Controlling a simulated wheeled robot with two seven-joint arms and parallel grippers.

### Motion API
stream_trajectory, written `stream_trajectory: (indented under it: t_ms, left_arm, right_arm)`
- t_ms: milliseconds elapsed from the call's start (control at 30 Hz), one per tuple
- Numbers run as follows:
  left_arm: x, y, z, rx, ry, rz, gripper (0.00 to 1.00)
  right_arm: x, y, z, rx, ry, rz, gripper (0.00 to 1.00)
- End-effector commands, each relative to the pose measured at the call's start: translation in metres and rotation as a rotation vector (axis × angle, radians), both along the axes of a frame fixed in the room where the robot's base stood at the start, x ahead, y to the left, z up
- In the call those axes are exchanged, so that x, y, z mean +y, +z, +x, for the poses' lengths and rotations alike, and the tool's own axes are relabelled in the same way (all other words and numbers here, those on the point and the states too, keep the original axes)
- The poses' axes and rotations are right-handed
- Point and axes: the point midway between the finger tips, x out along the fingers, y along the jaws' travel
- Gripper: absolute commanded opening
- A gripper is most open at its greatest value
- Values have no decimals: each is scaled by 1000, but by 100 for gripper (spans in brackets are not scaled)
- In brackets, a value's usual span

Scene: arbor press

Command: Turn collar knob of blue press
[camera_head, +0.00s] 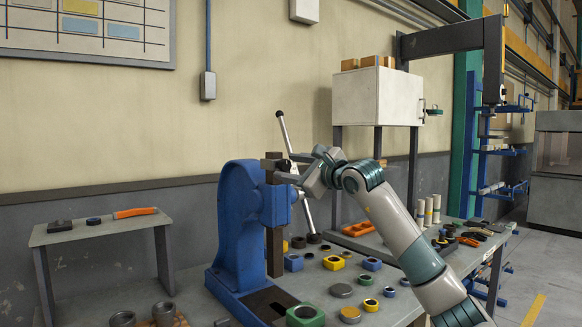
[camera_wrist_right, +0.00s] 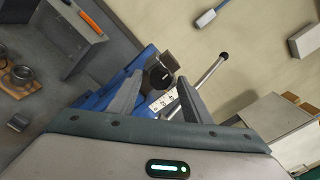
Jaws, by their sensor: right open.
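The blue press (camera_head: 238,215) stands on the workbench, with a dark vertical ram (camera_head: 274,245) at its front. A dark collar (camera_head: 271,164) sits near the top of the ram. In the right wrist view the round dark collar knob (camera_wrist_right: 158,77) shows just ahead, between the two fingers. My right gripper (camera_head: 285,168) reaches in from the right at the press head, its fingers apart at collar height. Its open fingers (camera_wrist_right: 159,84) also show in the right wrist view; contact with the knob cannot be told. My left gripper is not in view.
The press's long lever (camera_head: 283,133) with a black tip rises close behind my right gripper. Several coloured blocks and discs, such as a green block (camera_head: 305,315), lie on the bench. A small side table (camera_head: 95,234) stands left, and a white cabinet (camera_head: 378,96) behind.

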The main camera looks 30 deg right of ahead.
Motion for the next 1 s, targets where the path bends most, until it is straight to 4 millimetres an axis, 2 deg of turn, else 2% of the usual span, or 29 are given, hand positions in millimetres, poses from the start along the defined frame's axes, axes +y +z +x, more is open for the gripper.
stream_trajectory:
  t_ms: [100,267,300,667,1000]
  left_arm:
    - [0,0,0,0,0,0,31]
    - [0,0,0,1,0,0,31]
    - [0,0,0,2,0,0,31]
    - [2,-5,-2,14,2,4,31]
    - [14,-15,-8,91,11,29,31]
  right_arm:
    - [0,0,0,0,0,0,45]
    - [0,0,0,0,0,0,6]
    - [0,0,0,0,0,0,4]
    - [0,-1,0,3,1,33,4]
    - [1,-2,0,15,0,205,4]
